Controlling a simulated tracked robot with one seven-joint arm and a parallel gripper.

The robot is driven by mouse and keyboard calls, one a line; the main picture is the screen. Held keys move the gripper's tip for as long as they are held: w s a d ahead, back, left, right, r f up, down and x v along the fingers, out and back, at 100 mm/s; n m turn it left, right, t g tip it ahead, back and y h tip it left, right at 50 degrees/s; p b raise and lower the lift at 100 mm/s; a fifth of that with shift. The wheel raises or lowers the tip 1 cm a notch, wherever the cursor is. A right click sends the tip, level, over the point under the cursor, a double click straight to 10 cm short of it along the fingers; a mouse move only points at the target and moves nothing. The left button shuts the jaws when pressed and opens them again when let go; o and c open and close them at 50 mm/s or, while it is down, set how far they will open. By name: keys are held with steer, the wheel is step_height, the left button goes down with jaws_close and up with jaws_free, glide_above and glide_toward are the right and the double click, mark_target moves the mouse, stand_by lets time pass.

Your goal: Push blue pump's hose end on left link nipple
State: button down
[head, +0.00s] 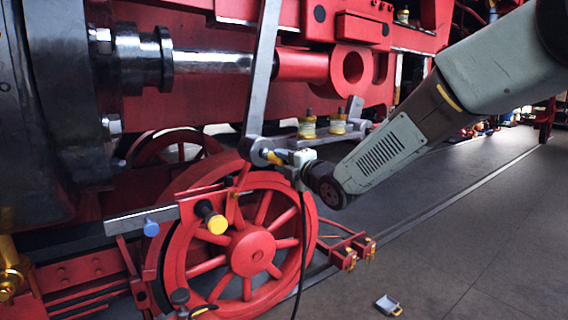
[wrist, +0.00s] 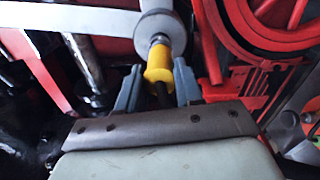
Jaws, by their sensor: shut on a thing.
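My gripper (head: 283,157) is at the lower end of the grey link (head: 262,80). In the wrist view its two blue-grey fingers (wrist: 157,90) are shut on the yellow hose end (wrist: 158,66). The hose end points at the metal nipple (wrist: 159,40) on the link's round end (wrist: 160,22) and is in line with it. They look to be touching; how far the hose end sits over the nipple I cannot tell. A black hose (head: 303,235) hangs from my gripper toward the floor. I cannot make out the blue pump in either view.
A red spoked wheel (head: 250,250) stands just below my gripper. Two yellow-banded oil pots (head: 307,126) stand behind it. A small grey tray (head: 387,303) is on the otherwise open floor at right.

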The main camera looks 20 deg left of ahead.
steer(key=c, duration=0.7)
jaws_free()
steer(key=shift+o, duration=0.2)
steer(key=shift+s, duration=0.1)
steer(key=v, duration=1.4)
steer(key=s+d+f+m+h, duration=0.1)
steer(key=d+m+h, duration=1.3)
steer(key=d, duration=0.8)
steer(key=s+d+f+m+g, duration=0.2)
steer(key=s+d+m+g, duration=0.1)
steer(key=s+d+m, duration=0.2)
steer(key=s+d+f+m+g, duration=0.2)
steer(key=s+d+m, duration=0.2)
steer(key=s+m, duration=0.6)
steer(key=s, duration=0.3)
steer(key=shift+d+g, duration=0.4)
